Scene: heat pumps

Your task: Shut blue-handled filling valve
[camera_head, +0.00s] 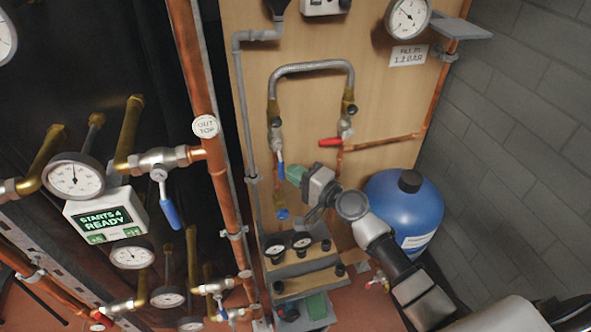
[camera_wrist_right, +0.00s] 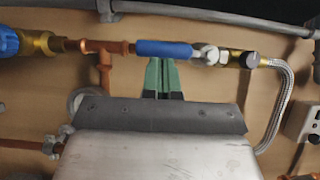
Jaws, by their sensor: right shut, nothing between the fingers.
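The filling valve's blue handle (camera_head: 280,172) hangs down along the vertical pipe under the left end of the braided hose on the wooden board. In the right wrist view the blue handle (camera_wrist_right: 165,48) lies in line with the brass and copper pipe, with its pivot (camera_wrist_right: 210,54) at its right end. My right gripper (camera_head: 292,173) is just right of the handle. Its green fingertips (camera_wrist_right: 163,68) are shut together and empty, right at the handle's edge; I cannot tell if they touch. My left gripper is not in view.
A red handle (camera_head: 330,142) sits on the hose's right leg. Another blue-handled valve (camera_head: 168,212) is on the left pipework. The braided hose (camera_head: 312,68) arches above the gripper.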

